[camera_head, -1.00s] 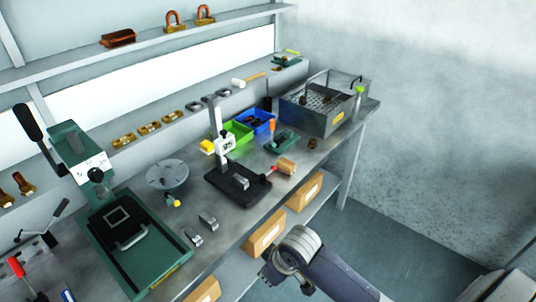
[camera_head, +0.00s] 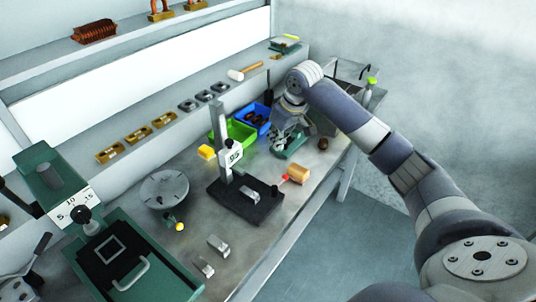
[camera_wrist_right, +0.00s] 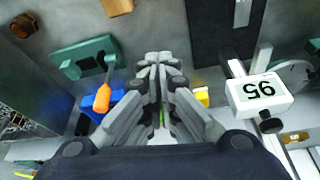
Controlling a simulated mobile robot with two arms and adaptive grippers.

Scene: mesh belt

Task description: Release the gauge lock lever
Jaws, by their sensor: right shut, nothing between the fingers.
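The gauge is a height gauge with a silver column (camera_head: 217,130) on a black base (camera_head: 255,204). Its white readout (camera_head: 233,153) shows digits, and it also appears upside down in the right wrist view (camera_wrist_right: 260,91), with a black knob (camera_wrist_right: 271,125) beside it. A yellow block (camera_head: 206,152) sits left of the column. A red-tipped lever (camera_head: 285,177) shows at the base's right side; I cannot tell which part is the lock lever. My right gripper (camera_wrist_right: 160,65) is shut and empty, right of the gauge in the head view and apart from it. My left gripper is not seen.
An orange-handled tool (camera_wrist_right: 103,98) is close to my right gripper. Green (camera_head: 240,133) and blue (camera_head: 257,112) bins stand behind the gauge. Metal blocks (camera_head: 218,244) lie nearer the bench edge.

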